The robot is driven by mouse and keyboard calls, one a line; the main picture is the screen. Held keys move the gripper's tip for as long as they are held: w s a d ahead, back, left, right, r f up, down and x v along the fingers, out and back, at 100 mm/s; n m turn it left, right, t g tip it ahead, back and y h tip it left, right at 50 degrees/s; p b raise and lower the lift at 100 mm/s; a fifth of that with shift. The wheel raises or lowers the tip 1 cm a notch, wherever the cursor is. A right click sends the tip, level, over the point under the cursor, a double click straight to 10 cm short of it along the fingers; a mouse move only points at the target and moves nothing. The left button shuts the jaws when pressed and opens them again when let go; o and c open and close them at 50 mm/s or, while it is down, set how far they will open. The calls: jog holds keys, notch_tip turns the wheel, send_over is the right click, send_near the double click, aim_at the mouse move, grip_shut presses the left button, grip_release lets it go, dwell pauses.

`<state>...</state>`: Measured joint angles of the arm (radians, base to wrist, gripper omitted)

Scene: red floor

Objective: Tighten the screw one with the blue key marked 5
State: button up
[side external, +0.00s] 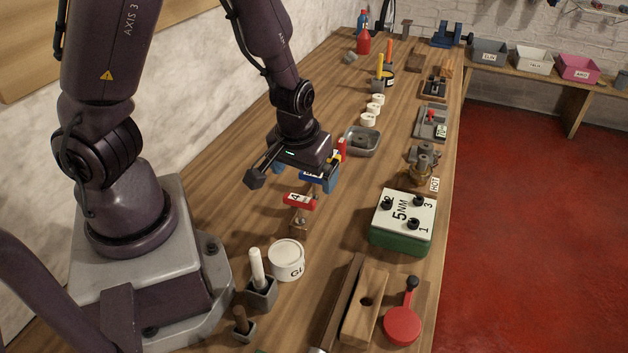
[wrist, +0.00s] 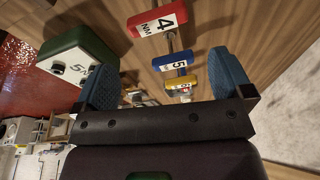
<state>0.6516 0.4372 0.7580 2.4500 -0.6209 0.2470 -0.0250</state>
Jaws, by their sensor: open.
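The blue key marked 5 (wrist: 168,60) stands in a row of keys in the wrist view, between the red key marked 4 (wrist: 157,20) and a yellow key (wrist: 180,80). My gripper (wrist: 166,80) is open, its blue fingertips apart on either side of the row. In the side view my gripper (side external: 304,176) is low over the keys and partly hides the blue key (side external: 311,175); I cannot tell whether it touches it. A green box (side external: 400,238) with a white top marked 5NM carries dark screws. Screw one (side external: 413,224) is beside the number 1.
The red key marked 4 (side external: 299,201) stands close in front of my gripper. A white tub (side external: 287,260), a wooden block (side external: 364,305) and a red round tool (side external: 402,325) are nearer the camera. A metal tray (side external: 362,142) lies behind. Bare bench lies between keys and green box.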

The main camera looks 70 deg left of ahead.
jog(key=shift+n+t+y, duration=0.7)
jog(key=shift+n, duration=0.1)
jog(key=shift+w+a+f, duration=0.7)
jog(key=shift+a+f, duration=0.1)
jog(key=shift+f, duration=0.25)
jog(key=shift+w+a+f, duration=0.7)
jog(key=shift+a+f, duration=0.15)
jog(key=shift+f, duration=0.15)
jog(key=shift+w+a+f, duration=0.7)
jog(key=shift+a+f, duration=0.1)
jog(key=shift+f, duration=0.25)
jog(key=c, duration=1)
jog(key=shift+c, duration=0.2)
jog(key=shift+r, duration=0.1)
jog(key=shift+r, duration=4.95)
